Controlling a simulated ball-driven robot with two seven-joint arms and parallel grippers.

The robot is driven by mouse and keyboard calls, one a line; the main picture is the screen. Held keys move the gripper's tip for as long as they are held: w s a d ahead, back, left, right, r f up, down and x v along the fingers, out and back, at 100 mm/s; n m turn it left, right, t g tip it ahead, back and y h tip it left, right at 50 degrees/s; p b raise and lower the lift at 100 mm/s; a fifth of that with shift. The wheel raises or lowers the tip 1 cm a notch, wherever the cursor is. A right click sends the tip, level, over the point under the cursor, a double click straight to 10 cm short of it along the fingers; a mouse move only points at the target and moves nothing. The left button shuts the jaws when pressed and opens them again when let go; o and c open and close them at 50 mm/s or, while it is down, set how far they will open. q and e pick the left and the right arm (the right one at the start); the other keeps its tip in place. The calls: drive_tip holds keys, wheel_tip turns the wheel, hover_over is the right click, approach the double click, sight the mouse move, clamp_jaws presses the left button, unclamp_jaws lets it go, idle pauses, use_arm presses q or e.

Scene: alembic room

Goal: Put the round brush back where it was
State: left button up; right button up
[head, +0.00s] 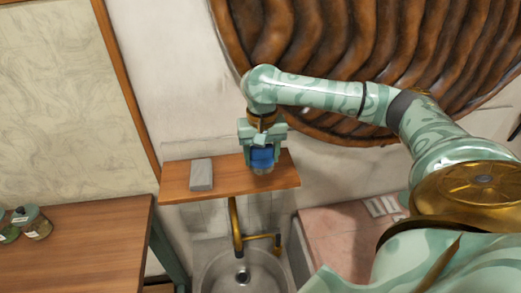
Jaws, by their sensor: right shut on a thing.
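My right gripper (262,145) points down over the wooden shelf (232,184) above the sink. It is shut on the round brush (262,158), which shows as a blue body with a paler lower end. The top of the brush is hidden by the jaws. The brush is upright at the right half of the shelf; I cannot tell whether its lower end touches the board. My left gripper is out of view.
A grey block (201,174) stands on the left part of the shelf. Below are a brass tap (236,225) and a round sink (222,272). A wooden table (75,245) with jars (36,224) is at the left. The shelf between block and brush is bare.

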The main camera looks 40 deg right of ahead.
drive_tip(key=w+d+f+b, duration=0.1)
drive_tip(key=w+f, duration=0.1)
drive_tip(key=w+d+f+b, duration=0.1)
drive_tip(key=w+d+f, duration=0.1)
drive_tip(key=w+d+f+b, duration=0.1)
drive_tip(key=d+f+b, duration=0.1)
drive_tip(key=f, duration=0.1)
drive_tip(key=shift+w, duration=0.4)
drive_tip(key=shift+w+d+f+b, duration=0.1)
drive_tip(key=shift+w+f+b, duration=0.05)
drive_tip(key=shift+f+b, duration=0.15)
wheel_tip(320, 180, down, 3)
drive_tip(key=shift+f+b, duration=0.1)
drive_tip(key=shift+b, duration=0.95)
drive_tip(key=shift+r, duration=0.2)
drive_tip(key=o, duration=0.7)
drive_tip(key=shift+p, duration=0.35)
drive_tip(key=o, duration=0.4)
drive_tip(key=shift+f, duration=0.1)
